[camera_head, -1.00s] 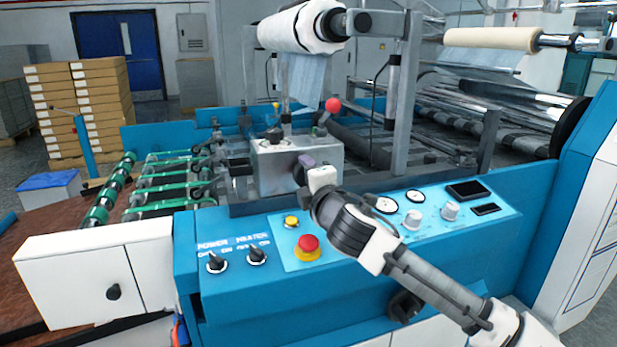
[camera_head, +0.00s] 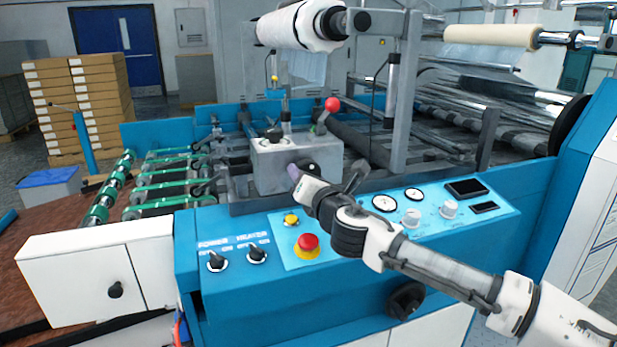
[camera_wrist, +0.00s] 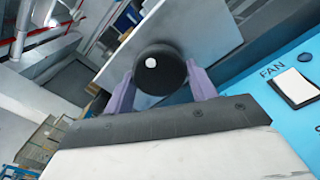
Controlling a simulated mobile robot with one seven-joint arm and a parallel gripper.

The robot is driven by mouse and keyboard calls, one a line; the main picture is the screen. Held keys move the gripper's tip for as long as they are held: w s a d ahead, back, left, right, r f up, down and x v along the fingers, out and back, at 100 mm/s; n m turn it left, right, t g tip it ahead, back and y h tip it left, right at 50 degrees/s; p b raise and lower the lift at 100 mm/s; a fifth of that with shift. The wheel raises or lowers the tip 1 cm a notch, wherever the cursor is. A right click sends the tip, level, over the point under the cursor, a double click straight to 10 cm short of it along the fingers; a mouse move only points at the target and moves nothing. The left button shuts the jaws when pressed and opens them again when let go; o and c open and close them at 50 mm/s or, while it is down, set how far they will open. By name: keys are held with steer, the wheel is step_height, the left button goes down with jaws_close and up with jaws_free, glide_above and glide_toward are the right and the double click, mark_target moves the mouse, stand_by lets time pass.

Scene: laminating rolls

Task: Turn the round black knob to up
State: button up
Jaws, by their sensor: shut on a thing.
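The round black knob (camera_wrist: 160,72) sits between the two purple fingers of my gripper (camera_wrist: 159,88) in the wrist view. A white dot marks the knob's face, near its middle and slightly to the left. In the head view the knob (camera_head: 310,166) shows on the front of the grey box (camera_head: 271,172), just beyond my gripper (camera_head: 297,172). My gripper is shut on the knob, one finger on each side. In the head view the hand hides part of the knob and the lower front of the box.
Below the box, the blue control panel (camera_head: 362,243) carries a red emergency button (camera_head: 308,243), a yellow button (camera_head: 291,220), gauges and white knobs. A lever with a red ball (camera_head: 332,104) rises behind the box. Grey uprights stand to the right.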

steer(key=shift+f+n, duration=0.1)
steer(key=shift+n, duration=1.4)
steer(key=o, duration=1)
steer(key=b+v, duration=0.1)
steer(key=v, duration=1.2)
steer(key=shift+s+d+b, duration=0.15)
steer(key=shift+s+b, duration=0.15)
steer(key=shift+s, duration=0.05)
